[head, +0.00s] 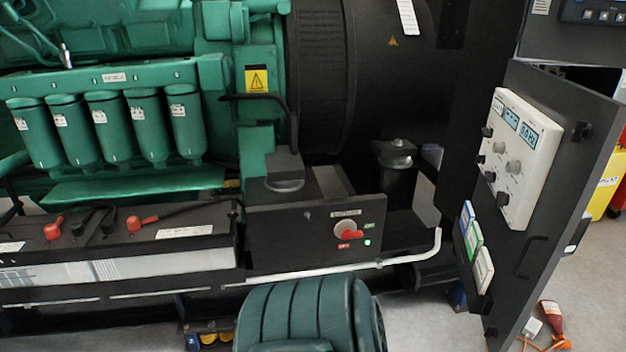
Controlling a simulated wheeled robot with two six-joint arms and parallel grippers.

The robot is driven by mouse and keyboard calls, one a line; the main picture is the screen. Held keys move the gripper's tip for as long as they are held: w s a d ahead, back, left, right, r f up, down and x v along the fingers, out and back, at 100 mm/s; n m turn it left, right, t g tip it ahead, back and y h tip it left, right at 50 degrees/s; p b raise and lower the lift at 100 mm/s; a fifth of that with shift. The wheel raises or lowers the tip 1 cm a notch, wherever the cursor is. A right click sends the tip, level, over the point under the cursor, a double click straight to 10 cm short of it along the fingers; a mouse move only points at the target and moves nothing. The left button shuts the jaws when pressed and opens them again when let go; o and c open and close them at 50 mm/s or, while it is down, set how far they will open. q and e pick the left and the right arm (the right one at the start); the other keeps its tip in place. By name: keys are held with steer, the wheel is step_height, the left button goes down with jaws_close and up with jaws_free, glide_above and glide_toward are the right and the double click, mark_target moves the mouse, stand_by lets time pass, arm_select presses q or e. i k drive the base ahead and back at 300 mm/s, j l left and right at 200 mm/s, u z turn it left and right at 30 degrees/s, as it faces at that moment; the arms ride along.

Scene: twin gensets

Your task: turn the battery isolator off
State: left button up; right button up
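The battery isolator (346,230) is a round grey rotary switch with a red handle (353,235), on the front of a dark box below the green engine. The handle points to the right. A green mark is at its upper right and a red mark at its lower left; their lettering is too small to read surely. A small green lamp (367,242) is lit at the lower right of the switch. Neither of my grippers is in view, and nothing touches the handle.
Batteries (110,240) with red terminal covers lie to the left. A white pipe (405,259) runs below and right of the box. An open dark panel door (545,190) stands at right. A dark green ribbed object (310,315) fills the bottom centre.

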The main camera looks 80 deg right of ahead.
mark_target(347, 233)
steer(key=k+z, duration=0.1)
steer(key=z, duration=2.9)
steer(key=i+j, duration=0.05)
